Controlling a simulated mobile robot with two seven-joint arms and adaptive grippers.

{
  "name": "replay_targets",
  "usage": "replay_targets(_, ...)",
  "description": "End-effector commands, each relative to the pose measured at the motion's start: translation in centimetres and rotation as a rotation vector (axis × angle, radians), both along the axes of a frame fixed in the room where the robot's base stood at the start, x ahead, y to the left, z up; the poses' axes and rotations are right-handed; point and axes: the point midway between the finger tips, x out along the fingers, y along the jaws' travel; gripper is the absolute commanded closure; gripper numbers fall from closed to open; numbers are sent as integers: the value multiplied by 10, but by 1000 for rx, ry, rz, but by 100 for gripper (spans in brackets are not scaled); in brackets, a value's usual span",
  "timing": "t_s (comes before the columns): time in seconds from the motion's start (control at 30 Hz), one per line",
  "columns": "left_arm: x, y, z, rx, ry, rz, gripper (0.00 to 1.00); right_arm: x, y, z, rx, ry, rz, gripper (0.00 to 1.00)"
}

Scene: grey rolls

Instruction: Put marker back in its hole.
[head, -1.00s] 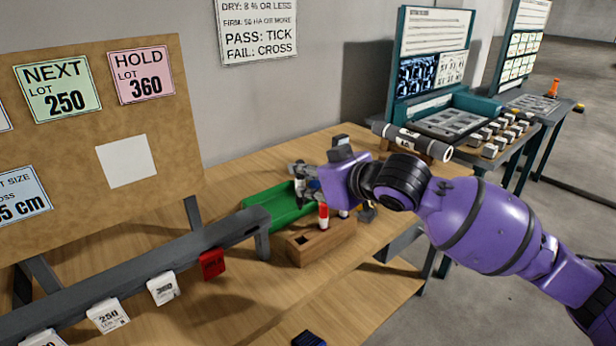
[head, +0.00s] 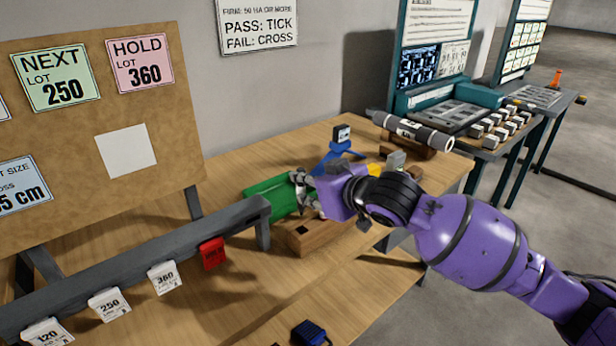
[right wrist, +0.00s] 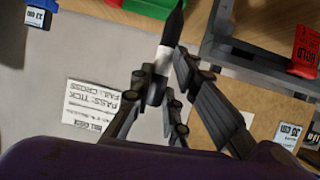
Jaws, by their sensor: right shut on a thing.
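My right gripper (head: 303,192) is above the table, over the wooden block's far left side and near the green tray. In the right wrist view it (right wrist: 164,80) is shut on a marker (right wrist: 168,50) with a white band and a black end. The wooden block (head: 318,244) lies on the table below my right gripper. The marker is hard to make out in the head view. My left gripper is not in view.
A green tray (head: 266,188) lies beside the block. A grey rail (head: 150,258) with white tags and a red tag (head: 211,252) runs at the left. A blue stand (head: 338,152) and a grey roll on a wooden cradle (head: 412,131) stand behind. The front table is mostly clear.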

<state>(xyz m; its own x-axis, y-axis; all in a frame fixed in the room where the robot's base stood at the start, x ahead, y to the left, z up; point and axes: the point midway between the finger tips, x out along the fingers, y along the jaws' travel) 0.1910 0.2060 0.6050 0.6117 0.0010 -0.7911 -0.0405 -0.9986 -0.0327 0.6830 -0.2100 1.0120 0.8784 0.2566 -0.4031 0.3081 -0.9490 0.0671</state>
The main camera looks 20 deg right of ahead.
Motion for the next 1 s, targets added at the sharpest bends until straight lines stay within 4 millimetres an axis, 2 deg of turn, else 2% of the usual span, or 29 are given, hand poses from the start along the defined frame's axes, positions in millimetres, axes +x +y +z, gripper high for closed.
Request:
replay_targets(0.2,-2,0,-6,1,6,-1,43,0,1,-22,1,1,-18,100)
replay_targets(0.4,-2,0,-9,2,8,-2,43,0,1,-32,-1,0,-29,100)
replay_targets(1.0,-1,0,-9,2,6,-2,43,0,1,-33,-1,-1,-32,100)
